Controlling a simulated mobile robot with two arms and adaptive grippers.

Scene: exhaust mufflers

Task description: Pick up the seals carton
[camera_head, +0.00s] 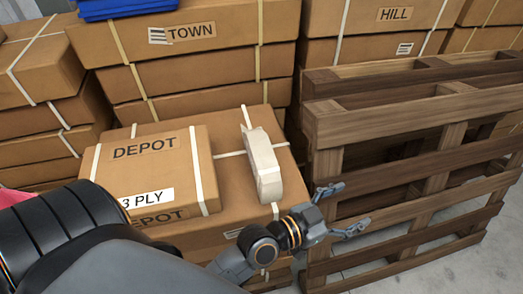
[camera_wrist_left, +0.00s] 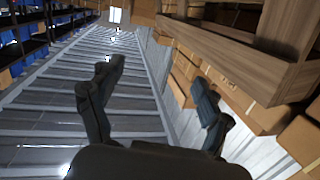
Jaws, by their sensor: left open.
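No carton in view carries a readable "seals" label, so I cannot tell which one it is. A small carton (camera_head: 150,165) marked DEPOT and 3 PLY lies on a larger brown carton (camera_head: 232,185). My left gripper (camera_head: 341,211) is open and empty, to the right of these cartons and in front of the wooden pallet. Its spread fingers also show in the left wrist view (camera_wrist_left: 160,80), with nothing between them. My left arm hides part of the cartons' front. My right gripper is not in view.
A pale, rounded block (camera_head: 263,167) rests on the larger carton. Stacked cartons marked TOWN (camera_head: 190,50) and HILL (camera_head: 375,18) stand behind. A wooden pallet (camera_head: 400,125) stands on edge at the right. A blue item (camera_head: 115,8) lies on top at the back.

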